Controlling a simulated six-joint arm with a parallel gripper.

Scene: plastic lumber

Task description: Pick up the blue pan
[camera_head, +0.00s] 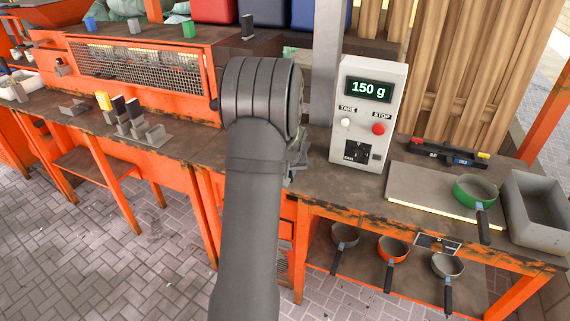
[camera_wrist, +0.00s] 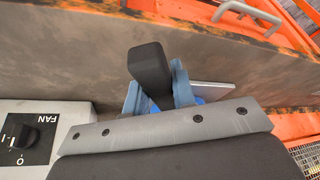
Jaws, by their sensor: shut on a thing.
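The blue pan shows in the wrist view mainly as its black handle (camera_wrist: 149,65), with a small patch of bright blue (camera_wrist: 203,100) behind the right finger. My gripper (camera_wrist: 155,92) has one blue-grey finger on each side of the handle and is shut on it. Most of the pan body is hidden by the gripper's own housing. In the head view my arm covers the pan, and only a small grey part of my gripper (camera_head: 297,158) shows at the arm's right side, by the worktop. I cannot tell whether the pan is clear of the surface.
A control box (camera_head: 368,112) reading 150 g stands close right of my arm. Further right are a green pan (camera_head: 474,190) on a pale board (camera_head: 420,190) and a grey bin (camera_head: 538,212).

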